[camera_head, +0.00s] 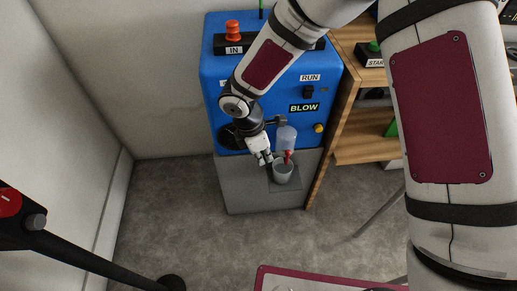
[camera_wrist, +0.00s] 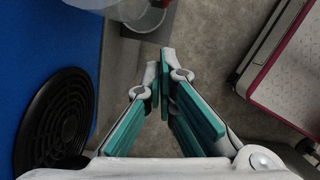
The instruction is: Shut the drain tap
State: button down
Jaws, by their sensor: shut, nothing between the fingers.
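The red drain tap (camera_head: 287,155) sits under a clear bowl (camera_head: 286,138) on the front of the blue machine (camera_head: 216,100). A grey cup (camera_head: 283,172) stands below the tap on the machine's grey base. My gripper (camera_head: 264,158) is shut and empty, just left of the tap and cup in the head view. I cannot tell whether it touches either. In the wrist view, the fingertips of my gripper (camera_wrist: 165,72) are together, and the clear bowl (camera_wrist: 122,8) and cup (camera_wrist: 148,18) show at the top.
A black round vent (camera_wrist: 55,120) is on the machine's front, left of my gripper. A wooden shelf (camera_head: 345,110) stands close on the machine's right. A red-edged pale surface (camera_head: 320,278) is near the bottom. Grey floor (camera_head: 180,195) lies open in front.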

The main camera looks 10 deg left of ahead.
jog(key=d, duration=0.1)
jog(key=w+d, duration=0.1)
jog(key=d, duration=0.1)
jog(key=shift+w+r, duration=0.25)
jog(key=shift+w, duration=0.05)
jog(key=shift+w+d+r, duration=0.15)
jog(key=shift+d+r, duration=0.1)
jog(key=shift+d, duration=0.2)
jog(key=shift+a, duration=0.1)
jog(key=s+a+p+v, duration=0.1)
jog(key=p+v, duration=0.3)
jog(key=v, duration=0.7)
jog(key=shift+s+a, duration=0.2)
jog(key=shift+a, duration=0.15)
